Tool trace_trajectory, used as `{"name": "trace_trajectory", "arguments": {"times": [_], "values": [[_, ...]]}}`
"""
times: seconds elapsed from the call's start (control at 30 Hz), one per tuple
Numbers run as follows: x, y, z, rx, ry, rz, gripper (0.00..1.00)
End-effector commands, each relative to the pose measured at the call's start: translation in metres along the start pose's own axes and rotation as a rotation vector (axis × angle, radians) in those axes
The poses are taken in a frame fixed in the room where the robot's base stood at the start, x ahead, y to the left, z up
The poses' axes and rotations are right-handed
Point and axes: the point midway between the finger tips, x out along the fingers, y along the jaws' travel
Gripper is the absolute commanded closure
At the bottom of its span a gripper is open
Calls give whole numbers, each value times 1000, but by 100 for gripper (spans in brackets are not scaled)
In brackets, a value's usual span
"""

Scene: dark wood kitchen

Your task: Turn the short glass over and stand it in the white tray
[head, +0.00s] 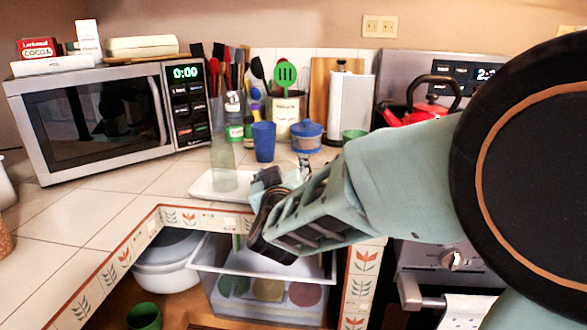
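The white tray (203,184) lies on the tiled counter near its front edge. A clear greenish glass vessel (223,166) stands upright in it, narrower at the top; it looks tall. A small clear object (304,163), perhaps a short glass, shows just behind my gripper and is partly hidden; I cannot tell what it is or whether it is touched. My gripper (266,195) is over the counter's front edge, just right of the tray, pointing left. My arm comes in from the right. The fingers are dark and seen from the side, so their opening and any held thing are unclear.
A blue cup (263,142), a blue lidded pot (306,136) and a utensil crock (287,112) stand behind the tray. A microwave (100,115) is at left, a red kettle (415,114) at right. Below is an open cabinet with a clear bin (215,262). Counter left of the tray is free.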

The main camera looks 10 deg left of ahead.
Motion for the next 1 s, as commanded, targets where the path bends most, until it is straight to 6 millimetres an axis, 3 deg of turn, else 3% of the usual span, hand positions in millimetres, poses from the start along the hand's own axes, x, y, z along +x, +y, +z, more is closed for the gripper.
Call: {"name": "trace_trajectory", "arguments": {"times": [0.47,1.0], "values": [[-1,2,-5,0,-2,-1,26],[-9,26,-73,0,-1,0,26]]}}
